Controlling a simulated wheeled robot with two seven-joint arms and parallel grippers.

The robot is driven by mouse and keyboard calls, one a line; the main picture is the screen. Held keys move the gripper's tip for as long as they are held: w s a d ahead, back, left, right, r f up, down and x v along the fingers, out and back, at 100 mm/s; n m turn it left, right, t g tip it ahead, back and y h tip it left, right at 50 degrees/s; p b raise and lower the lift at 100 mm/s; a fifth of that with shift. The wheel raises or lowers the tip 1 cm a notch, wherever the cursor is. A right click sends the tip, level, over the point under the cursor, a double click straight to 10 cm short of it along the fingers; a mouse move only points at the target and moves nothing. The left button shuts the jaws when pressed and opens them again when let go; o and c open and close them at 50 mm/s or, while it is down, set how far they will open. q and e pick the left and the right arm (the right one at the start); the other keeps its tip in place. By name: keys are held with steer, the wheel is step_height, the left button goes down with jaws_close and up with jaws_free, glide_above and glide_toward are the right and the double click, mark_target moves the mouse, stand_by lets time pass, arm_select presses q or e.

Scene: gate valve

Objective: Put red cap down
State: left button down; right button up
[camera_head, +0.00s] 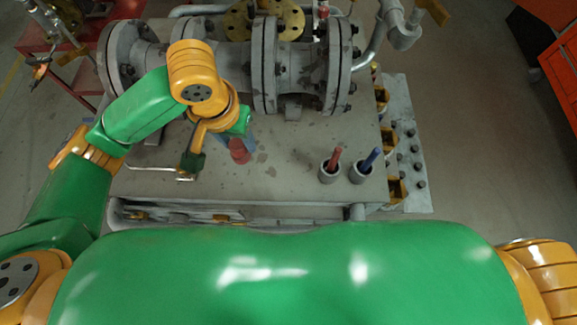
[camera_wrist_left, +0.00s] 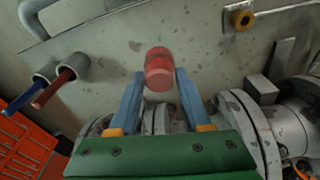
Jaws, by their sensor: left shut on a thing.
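The red cap (camera_head: 240,156) is a small red cylinder over the grey bench top, left of centre in the head view. In the left wrist view the red cap (camera_wrist_left: 158,66) sits between the tips of two blue fingers. My left gripper (camera_head: 235,140) is shut on it and points down in front of the pipe; its fingers also show in the left wrist view (camera_wrist_left: 157,84). Whether the cap touches the bench top is hard to tell. My right gripper is not in view.
A flanged grey pipe assembly (camera_head: 295,65) lies across the back of the bench (camera_head: 285,187). Two grey cups hold a red-handled tool (camera_head: 333,162) and a blue-handled tool (camera_head: 371,160) at right. A metal handle (camera_head: 160,170) is at left. Bench top right of the cap is clear.

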arm_select(q)
steer(key=shift+d, duration=0.15)
steer(key=shift+d+f, duration=0.1)
steer(key=shift+f, duration=0.1)
step_height(320, 180, down, 10)
steer(key=shift+r+b, duration=0.15)
steer(key=shift+b, duration=0.85)
steer(key=shift+c, duration=1.8)
jaws_free()
